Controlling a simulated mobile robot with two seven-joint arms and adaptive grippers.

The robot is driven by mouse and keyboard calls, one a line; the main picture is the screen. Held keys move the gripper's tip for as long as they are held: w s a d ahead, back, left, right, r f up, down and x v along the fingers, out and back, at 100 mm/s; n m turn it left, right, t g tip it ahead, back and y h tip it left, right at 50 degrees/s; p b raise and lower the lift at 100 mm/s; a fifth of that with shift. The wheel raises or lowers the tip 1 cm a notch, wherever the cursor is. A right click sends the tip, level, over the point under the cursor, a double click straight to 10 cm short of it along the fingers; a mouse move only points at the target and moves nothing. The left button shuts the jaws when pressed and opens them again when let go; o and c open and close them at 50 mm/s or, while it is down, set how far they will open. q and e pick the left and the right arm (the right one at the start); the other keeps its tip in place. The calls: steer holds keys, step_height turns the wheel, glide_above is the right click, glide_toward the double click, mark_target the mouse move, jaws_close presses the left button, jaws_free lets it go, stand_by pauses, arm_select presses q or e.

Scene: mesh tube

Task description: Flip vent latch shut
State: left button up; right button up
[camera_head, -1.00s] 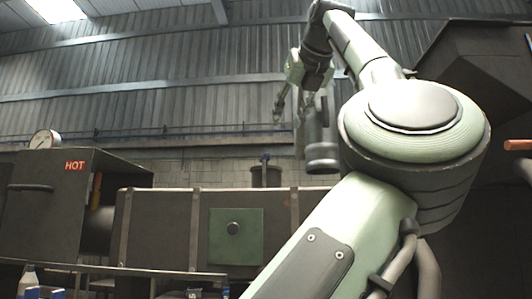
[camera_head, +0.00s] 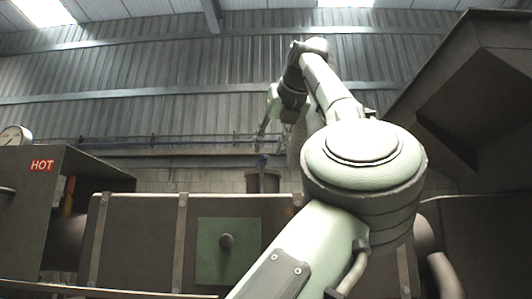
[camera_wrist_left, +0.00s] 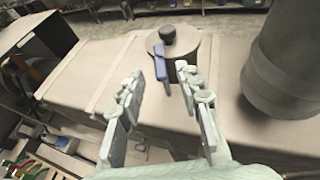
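The vent is a short round stub (camera_head: 263,183) on top of the long brown duct. Its blue latch (camera_head: 263,161) stands up at the top. In the left wrist view the latch (camera_wrist_left: 160,63) is a blue bar at the near side of the vent's round top (camera_wrist_left: 186,47), beside a black knob (camera_wrist_left: 167,34). My left gripper (camera_head: 263,138) is just above the latch in the head view. In the wrist view its fingers (camera_wrist_left: 160,80) are spread and empty, pointing at the latch, which shows in the gap beyond the tips. No contact is visible. My right gripper is out of view.
The duct (camera_head: 140,235) carries a green panel (camera_head: 228,252) with a knob. A dark box with a HOT label (camera_head: 42,165) and a gauge (camera_head: 15,138) stands left. A large grey cylinder (camera_wrist_left: 285,65) rises right of the vent in the wrist view.

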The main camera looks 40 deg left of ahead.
mark_target(262, 178)
arm_select(q)
steer(key=shift+x, duration=1.45)
jaws_close()
